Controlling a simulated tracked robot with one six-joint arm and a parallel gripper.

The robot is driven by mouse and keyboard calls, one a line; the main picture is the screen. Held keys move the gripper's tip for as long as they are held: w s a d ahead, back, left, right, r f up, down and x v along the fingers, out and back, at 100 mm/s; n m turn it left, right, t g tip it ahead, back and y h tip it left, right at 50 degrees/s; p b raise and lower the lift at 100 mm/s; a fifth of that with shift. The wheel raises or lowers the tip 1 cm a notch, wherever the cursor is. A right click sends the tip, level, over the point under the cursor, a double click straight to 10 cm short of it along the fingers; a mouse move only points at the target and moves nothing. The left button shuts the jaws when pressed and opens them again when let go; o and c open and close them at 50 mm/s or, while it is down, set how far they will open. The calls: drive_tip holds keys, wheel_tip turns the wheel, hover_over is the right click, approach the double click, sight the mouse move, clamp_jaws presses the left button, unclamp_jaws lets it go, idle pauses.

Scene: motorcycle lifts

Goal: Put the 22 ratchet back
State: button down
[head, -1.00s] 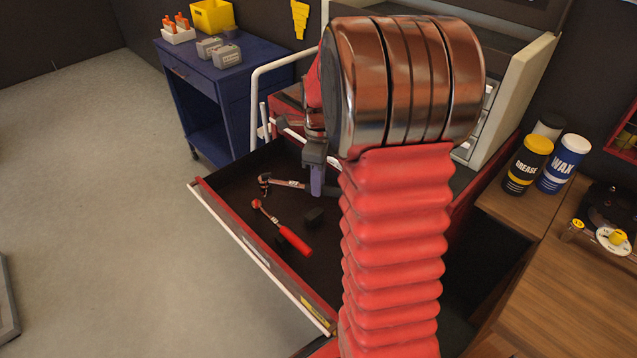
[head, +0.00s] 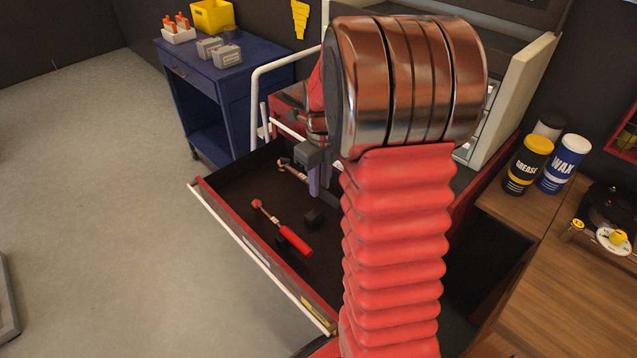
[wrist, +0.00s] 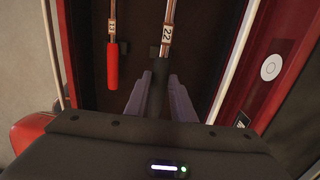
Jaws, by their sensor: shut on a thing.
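The 22 ratchet (wrist: 168,33) shows in the wrist view with its "22" label on the metal shaft. My gripper (wrist: 155,88) is shut on its dark handle (wrist: 159,72), one purple finger on each side. In the head view the ratchet (head: 291,170) is partly hidden behind my gripper (head: 319,183), over the open drawer (head: 265,280). A second ratchet with a red handle (head: 294,241) lies in the drawer, to the left of the 22 in the wrist view (wrist: 113,65). Whether the 22 touches the drawer floor I cannot tell.
Small dark blocks (head: 315,217) stand on the drawer floor. A blue cart (head: 220,85) stands behind the drawer. Grease (head: 528,163) and wax (head: 563,163) tubs stand on the wooden bench at right. Open floor lies left.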

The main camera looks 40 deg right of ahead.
drive_tip(key=shift+f, duration=4.7)
drive_tip(key=c, duration=1.4)
unclamp_jaws()
drive_tip(key=shift+c, duration=0.2)
drive_tip(key=r, duration=1.3)
drive_tip(key=shift+s+r, duration=0.25)
drive_tip(key=shift+r, duration=0.1)
